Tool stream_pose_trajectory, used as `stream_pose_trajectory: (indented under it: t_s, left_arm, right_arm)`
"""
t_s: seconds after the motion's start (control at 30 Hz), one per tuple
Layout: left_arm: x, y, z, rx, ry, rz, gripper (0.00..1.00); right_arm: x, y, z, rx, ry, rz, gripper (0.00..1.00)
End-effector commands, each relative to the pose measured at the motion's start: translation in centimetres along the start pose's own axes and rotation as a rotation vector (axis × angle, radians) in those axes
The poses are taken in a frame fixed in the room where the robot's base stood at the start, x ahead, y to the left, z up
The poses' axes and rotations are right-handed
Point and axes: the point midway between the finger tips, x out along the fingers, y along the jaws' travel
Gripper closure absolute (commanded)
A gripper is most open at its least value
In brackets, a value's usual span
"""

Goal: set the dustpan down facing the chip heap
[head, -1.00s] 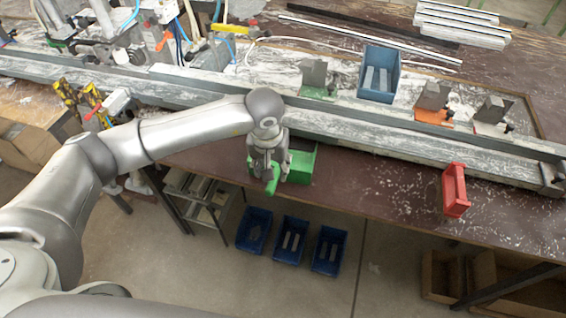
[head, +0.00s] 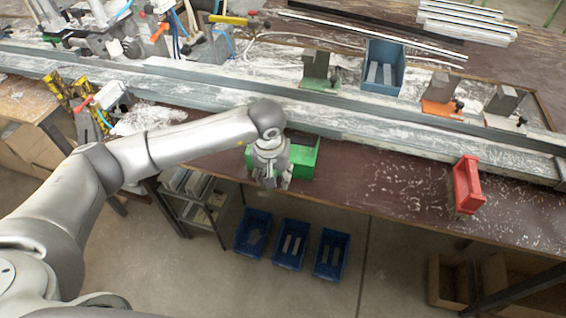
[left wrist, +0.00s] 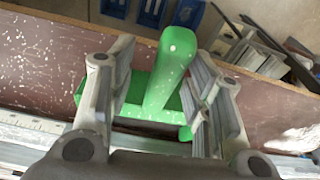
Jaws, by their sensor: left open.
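The green dustpan (head: 304,160) lies on the brown bench top near its front edge. In the left wrist view its green handle (left wrist: 168,75) rises toward the camera from the dustpan body. My left gripper (head: 270,180) is at the handle side of the dustpan and hides part of it in the head view. In the left wrist view the fingers (left wrist: 158,85) are open, one on each side of the handle, with visible gaps. White chips (head: 148,118) lie heaped at the left of the bench, partly behind my arm. My right gripper is not in view.
A red object (head: 467,184) stands near the bench's front edge at the right, among scattered chips. A long grey rail (head: 400,140) runs behind the dustpan. A blue bin (head: 383,66) and several clamp blocks stand beyond it. Blue bins (head: 291,243) sit below the bench.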

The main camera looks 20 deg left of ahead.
Motion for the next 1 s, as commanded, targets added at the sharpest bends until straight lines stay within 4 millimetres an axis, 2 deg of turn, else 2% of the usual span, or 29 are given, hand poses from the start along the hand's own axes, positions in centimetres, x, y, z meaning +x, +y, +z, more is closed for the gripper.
stream_pose_trajectory:
  t_s: [0.27, 0.6, 0.87, 1.0]
  left_arm:
    - [0.0, 0.0, 0.0, 0.0, 0.0, 0.0, 0.55]
    - [0.0, 0.0, 0.0, 0.0, -0.001, 0.0, 0.99]
    - [-0.2, 0.1, -0.1, 0.0, 0.004, 0.003, 1.0]
    - [-1.7, 0.1, -0.4, 0.001, 0.005, 0.004, 1.0]
  right_arm:
    - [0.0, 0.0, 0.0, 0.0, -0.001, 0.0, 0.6]
    - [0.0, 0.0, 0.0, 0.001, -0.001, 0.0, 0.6]
    - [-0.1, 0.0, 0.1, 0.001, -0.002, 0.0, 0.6]
    - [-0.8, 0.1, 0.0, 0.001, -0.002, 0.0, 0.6]
